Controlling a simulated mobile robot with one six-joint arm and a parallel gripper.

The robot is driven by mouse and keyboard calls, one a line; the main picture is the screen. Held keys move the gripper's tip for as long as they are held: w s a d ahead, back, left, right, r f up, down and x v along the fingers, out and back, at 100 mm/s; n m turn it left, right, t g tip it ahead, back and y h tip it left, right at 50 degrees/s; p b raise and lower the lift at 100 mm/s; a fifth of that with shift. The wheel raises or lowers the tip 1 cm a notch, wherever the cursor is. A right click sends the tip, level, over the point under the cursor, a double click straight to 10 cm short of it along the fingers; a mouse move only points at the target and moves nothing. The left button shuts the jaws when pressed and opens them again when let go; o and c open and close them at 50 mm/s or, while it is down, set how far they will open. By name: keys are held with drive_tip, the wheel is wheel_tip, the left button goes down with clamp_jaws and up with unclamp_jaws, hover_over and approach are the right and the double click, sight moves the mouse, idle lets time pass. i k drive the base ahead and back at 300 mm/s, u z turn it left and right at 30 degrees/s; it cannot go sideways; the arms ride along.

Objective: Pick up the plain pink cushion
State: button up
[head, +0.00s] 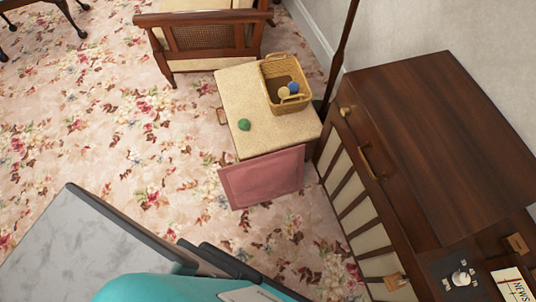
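The plain pink cushion (263,178) is in the middle of the head view. It looks flat and square with a bordered edge. It is at the near side of a low beige-topped piece (238,92), its upper edge along that top's near edge. I cannot tell whether it leans on the piece or stands apart. My gripper is not in view.
A wicker basket (270,72) with balls inside and a green ball (244,125) sit on the beige top. A wooden chair (205,38) stands behind. A dark wooden cabinet (440,130) stands right. A grey slab (75,250) is lower left. Flowered carpet (110,130) is open left.

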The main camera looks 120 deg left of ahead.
sight(252, 182)
drive_tip(key=z, duration=4.65)
drive_tip(key=i, duration=0.1)
drive_tip(key=u, duration=3.6)
drive_tip(key=k, duration=0.15)
drive_tip(key=z, duration=2.5)
drive_tip(key=k, duration=0.35)
drive_tip(key=z, duration=2)
